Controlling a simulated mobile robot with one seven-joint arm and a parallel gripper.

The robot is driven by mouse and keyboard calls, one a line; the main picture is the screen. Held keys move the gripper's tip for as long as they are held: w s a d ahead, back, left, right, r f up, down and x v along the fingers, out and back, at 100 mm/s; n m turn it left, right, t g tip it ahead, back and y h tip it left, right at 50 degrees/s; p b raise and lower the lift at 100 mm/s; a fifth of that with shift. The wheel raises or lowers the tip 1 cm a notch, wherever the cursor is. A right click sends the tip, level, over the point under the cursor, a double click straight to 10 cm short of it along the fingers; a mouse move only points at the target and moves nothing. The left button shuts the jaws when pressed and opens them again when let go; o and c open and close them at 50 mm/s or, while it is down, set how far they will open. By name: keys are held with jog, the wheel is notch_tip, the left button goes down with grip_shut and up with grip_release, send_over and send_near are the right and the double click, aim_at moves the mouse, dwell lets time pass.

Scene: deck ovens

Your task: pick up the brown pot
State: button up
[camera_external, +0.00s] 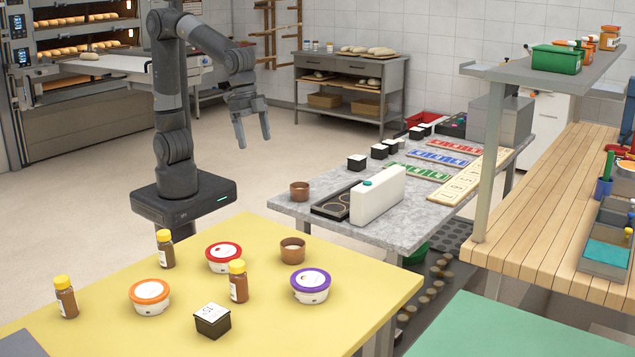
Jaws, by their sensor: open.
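Two small brown pots are in view. One brown pot (292,250) stands upright on the yellow table, behind the purple-lidded tub. Another brown pot (299,191) stands upright near the left corner of the grey stone-topped table (341,230). My gripper (254,142) points downward with its two fingers apart and nothing between them. It hangs in the air, up and to the left of both pots in the picture, and touches neither.
The yellow table (110,330) also holds red-lidded (223,257), orange-lidded (150,297) and purple-lidded (310,286) tubs, yellow-capped bottles (65,297) and a black-and-white box (212,321). A white block (377,196) and black tray (336,204) stand right of the stone-table pot.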

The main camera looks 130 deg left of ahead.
jog(key=w+d+f+g, duration=0.1)
jog(key=w+d+f, duration=0.2)
jog(key=w+f, duration=0.5)
jog(key=n+g, duration=0.1)
jog(key=g, duration=0.1)
send_near(293, 243)
jog(key=shift+s+d+f, duration=0.2)
jog(key=shift+s+d, duration=0.1)
jog(key=shift+d, duration=0.1)
notch_tip(293, 243, down, 5)
jog(key=shift+f, duration=0.1)
jog(key=f, duration=0.5)
jog(key=shift+w+a, duration=0.15)
jog(key=shift+w, duration=0.1)
jog(key=c, duration=1.2)
